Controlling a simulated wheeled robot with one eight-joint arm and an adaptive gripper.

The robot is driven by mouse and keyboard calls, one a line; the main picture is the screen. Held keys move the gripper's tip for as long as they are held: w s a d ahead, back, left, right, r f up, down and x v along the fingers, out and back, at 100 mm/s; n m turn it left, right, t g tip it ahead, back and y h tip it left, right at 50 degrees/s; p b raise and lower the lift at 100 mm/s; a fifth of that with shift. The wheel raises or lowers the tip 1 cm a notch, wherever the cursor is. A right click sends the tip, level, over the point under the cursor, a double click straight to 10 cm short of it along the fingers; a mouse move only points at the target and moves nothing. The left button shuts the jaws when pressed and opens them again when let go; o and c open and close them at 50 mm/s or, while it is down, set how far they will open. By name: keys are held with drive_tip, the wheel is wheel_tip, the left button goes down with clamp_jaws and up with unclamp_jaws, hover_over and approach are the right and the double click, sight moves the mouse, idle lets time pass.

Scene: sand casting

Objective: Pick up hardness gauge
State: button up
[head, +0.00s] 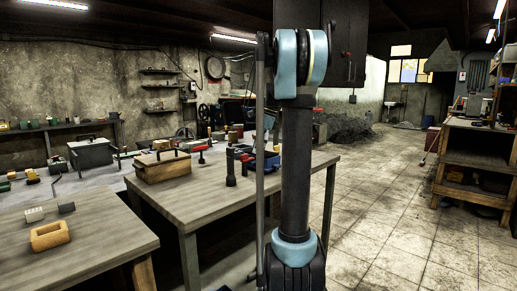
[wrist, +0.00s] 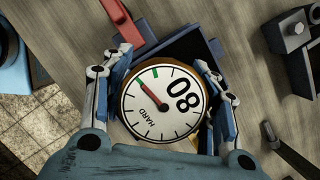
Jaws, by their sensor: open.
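The hardness gauge (wrist: 160,105) shows in the wrist view as a round white dial with "HARD", a black number, a red needle and a green mark. It sits over a dark blue open box or tray (wrist: 185,48). My gripper (wrist: 166,72) is open, with one finger on each side of the dial. The fingers look very close to its rim; I cannot tell if they touch it. In the head view my arm stands in front of the table, and I cannot make out the gauge or gripper there.
A red bar (wrist: 120,22) lies by the box's upper left. A dark block with a knob (wrist: 290,32) and a dark rod (wrist: 288,150) lie to the right. The wooden table (head: 200,205) also bears a wooden box (head: 161,165) and a black upright tool (head: 230,168).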

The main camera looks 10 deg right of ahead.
drive_tip(key=shift+c, duration=0.3)
clamp_jaws()
drive_tip(key=shift+r, duration=0.1)
